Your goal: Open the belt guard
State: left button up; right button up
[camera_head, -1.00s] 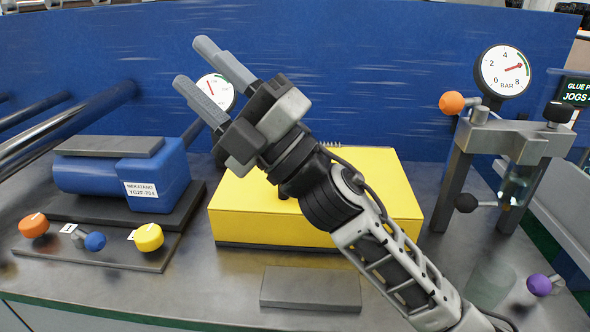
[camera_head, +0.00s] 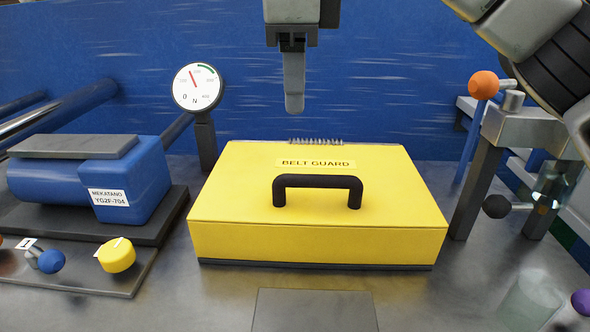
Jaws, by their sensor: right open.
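The belt guard (camera_head: 240,190) is a yellow box in the middle of the bench, with a "BELT GUARD" label on its top. Its lid lies flat and shut. A black bar handle (camera_head: 318,182) stands up on the lid, and a coiled spring shows at the back edge. My right gripper (camera_head: 294,103) hangs at the top centre, fingers pointing down, above and apart from the handle. It is open and empty, seen edge-on so that one finger hides the other. My left gripper is out of view.
A blue motor (camera_head: 130,185) and a panel with a yellow knob (camera_head: 117,255) stand at the left. A force gauge (camera_head: 197,88) stands behind the guard's left corner. A grey plate (camera_head: 315,310) lies in front.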

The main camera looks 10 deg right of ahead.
aim_at(296, 175)
jog(key=w+f, duration=0.1)
jog(key=f, duration=0.8)
jog(key=w+f, duration=0.1)
jog(key=f, duration=0.4)
jog(key=shift+w+d+f, duration=0.1)
jog(key=shift+w+d, duration=0.15)
jog(key=shift+w, duration=0.1)
